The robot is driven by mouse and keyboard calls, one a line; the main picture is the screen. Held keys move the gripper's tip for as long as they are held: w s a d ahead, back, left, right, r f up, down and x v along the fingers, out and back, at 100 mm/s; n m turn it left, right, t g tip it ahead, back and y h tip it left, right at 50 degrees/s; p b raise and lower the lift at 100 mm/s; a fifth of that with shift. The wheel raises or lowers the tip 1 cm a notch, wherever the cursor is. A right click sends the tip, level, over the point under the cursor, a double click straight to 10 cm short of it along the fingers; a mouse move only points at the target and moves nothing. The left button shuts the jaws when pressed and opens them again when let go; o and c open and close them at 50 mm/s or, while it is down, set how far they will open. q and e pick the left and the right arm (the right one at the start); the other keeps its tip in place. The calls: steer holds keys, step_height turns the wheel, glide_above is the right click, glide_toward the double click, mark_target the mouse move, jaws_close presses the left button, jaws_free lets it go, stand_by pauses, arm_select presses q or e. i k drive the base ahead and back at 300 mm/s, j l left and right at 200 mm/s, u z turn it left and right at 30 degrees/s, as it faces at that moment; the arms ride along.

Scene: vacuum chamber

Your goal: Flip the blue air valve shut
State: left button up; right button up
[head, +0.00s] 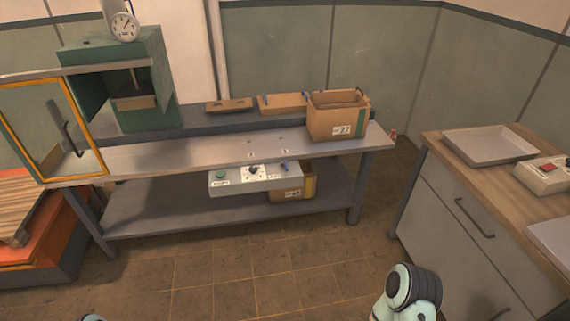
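A small blue lever (284,167), likely the blue air valve, sits at the right end of a grey control box (225,188) on the front of the bench. The box also has a green button (221,175) and a black knob (253,170). The lever is too small to tell its exact position. A piece of my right arm shows at the bottom right, well apart from the box, and a sliver of my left arm at the bottom left. Neither gripper's fingers are in view.
The green chamber (158,66) stands on the bench's left, its yellow-framed door (104,160) swung open. A cardboard box (335,122) sits on the bench's right end. A wooden-topped cabinet (450,141) stands at right. The tiled floor before the bench is clear.

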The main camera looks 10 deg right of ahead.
mark_target(284, 163)
steer(key=i+l+u, duration=0.15)
steer(key=i, duration=0.4)
steer(key=i+l+u, duration=0.15)
steer(key=i, duration=0.35)
steer(key=i+l+u, duration=0.15)
steer(key=i+l, duration=0.3)
steer(key=i, duration=0.05)
